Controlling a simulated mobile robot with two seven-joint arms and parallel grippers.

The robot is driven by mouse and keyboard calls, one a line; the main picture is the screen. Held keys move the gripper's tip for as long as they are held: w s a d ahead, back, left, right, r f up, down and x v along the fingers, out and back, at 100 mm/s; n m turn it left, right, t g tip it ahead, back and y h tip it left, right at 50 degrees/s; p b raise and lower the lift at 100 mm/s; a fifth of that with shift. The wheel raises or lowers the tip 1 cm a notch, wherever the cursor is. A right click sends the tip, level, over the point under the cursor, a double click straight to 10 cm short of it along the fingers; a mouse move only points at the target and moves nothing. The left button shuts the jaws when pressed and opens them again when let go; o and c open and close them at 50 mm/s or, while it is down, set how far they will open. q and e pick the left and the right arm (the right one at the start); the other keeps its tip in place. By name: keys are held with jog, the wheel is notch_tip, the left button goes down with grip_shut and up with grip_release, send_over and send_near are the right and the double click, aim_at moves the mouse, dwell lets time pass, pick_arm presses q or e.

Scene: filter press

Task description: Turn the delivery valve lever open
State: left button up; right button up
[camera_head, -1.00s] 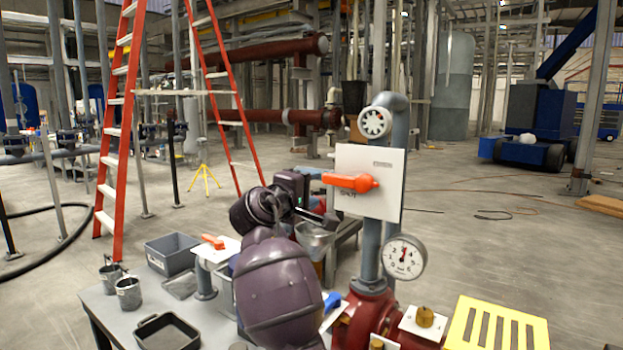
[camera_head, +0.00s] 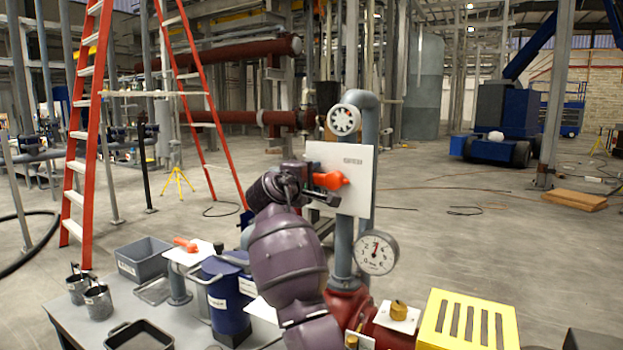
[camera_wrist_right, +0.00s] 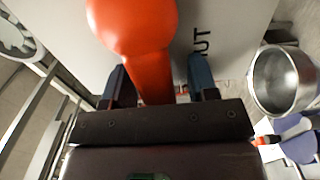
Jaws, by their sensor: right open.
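An orange lever (camera_head: 330,180) sticks out sideways on a white panel (camera_head: 356,165) on the upright grey pipe. In the right wrist view the orange lever (camera_wrist_right: 148,45) comes down between my two fingers. My right gripper (camera_head: 314,190) is open at the lever's left end, with one finger on either side of it. Gaps show beside the lever, so the jaws are not closed on it. Part of the panel's lettering (camera_wrist_right: 203,42) shows beside a finger. My left gripper is out of view.
A pressure gauge (camera_head: 377,253) sits below the panel, and a white handwheel (camera_head: 344,120) above it. A second orange lever (camera_head: 185,244), a blue canister (camera_head: 227,300) and a grey bin (camera_head: 144,258) are at the left. A yellow slotted guard (camera_head: 468,320) stands at right. A metal cup (camera_wrist_right: 283,80) shows beside my gripper.

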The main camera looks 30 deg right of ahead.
jog(key=shift+d, duration=0.15)
jog(key=c, duration=0.9)
grip_shut()
